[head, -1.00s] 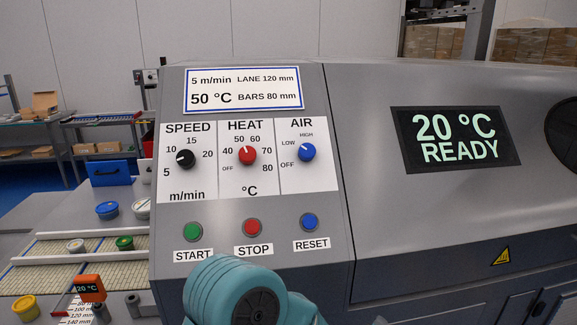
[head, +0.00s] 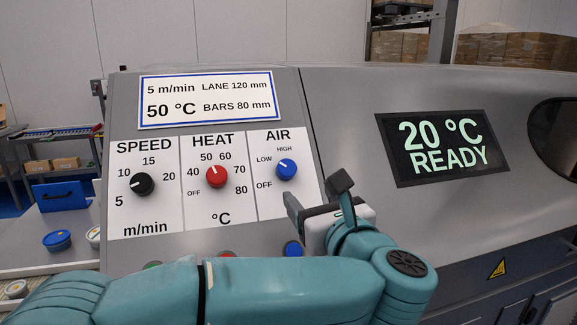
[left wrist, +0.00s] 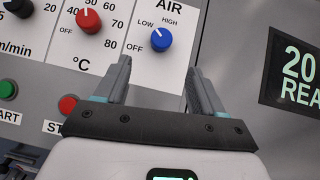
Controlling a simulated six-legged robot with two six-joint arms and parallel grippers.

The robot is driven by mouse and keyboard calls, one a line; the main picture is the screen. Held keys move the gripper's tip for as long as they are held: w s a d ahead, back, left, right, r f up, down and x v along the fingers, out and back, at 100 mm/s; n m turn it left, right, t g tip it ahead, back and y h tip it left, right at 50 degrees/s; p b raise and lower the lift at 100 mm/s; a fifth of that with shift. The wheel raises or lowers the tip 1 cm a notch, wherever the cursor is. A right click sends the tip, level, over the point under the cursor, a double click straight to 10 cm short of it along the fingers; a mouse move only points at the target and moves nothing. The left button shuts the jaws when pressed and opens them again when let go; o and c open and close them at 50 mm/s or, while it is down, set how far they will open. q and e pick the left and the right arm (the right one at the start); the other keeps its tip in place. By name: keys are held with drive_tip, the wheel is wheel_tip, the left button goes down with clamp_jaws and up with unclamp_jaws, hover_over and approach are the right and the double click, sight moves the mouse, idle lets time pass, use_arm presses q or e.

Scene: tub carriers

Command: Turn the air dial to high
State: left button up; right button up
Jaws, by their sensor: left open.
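The blue air dial (head: 286,170) is on the white AIR panel of the grey machine, with OFF, LOW and HIGH printed around it. Its white mark points up and left, to the LOW side. It also shows in the left wrist view (left wrist: 161,40), just beyond the fingertips. My left gripper (head: 316,194) is open and empty, below and right of the dial and apart from it. In the left wrist view its two fingers (left wrist: 159,70) stand apart, with the dial above the gap between them. My right gripper is not in view.
The red heat dial (head: 216,176) and black speed dial (head: 142,184) sit left of the air dial. The blue reset button (head: 293,248) lies below, partly behind my left arm. The display (head: 444,147) reads 20 °C READY. The panel face around the air dial is flat.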

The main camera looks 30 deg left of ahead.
sight(288, 168)
use_arm(q)
drive_tip(key=p+x, duration=0.4)
drive_tip(key=x, duration=0.6)
drive_tip(key=shift+w+a+r, duration=0.15)
drive_tip(key=shift+w+a, duration=0.1)
drive_tip(key=shift+w, duration=0.1)
drive_tip(key=shift+w+a, duration=0.2)
drive_tip(key=shift+w, duration=0.1)
drive_tip(key=shift+w+a, duration=0.15)
drive_tip(key=shift+a, duration=0.25)
drive_tip(key=shift+d, duration=0.15)
drive_tip(key=c, duration=0.8)
drive_tip(key=shift+c, duration=1.4)
drive_tip(key=shift+f, duration=0.2)
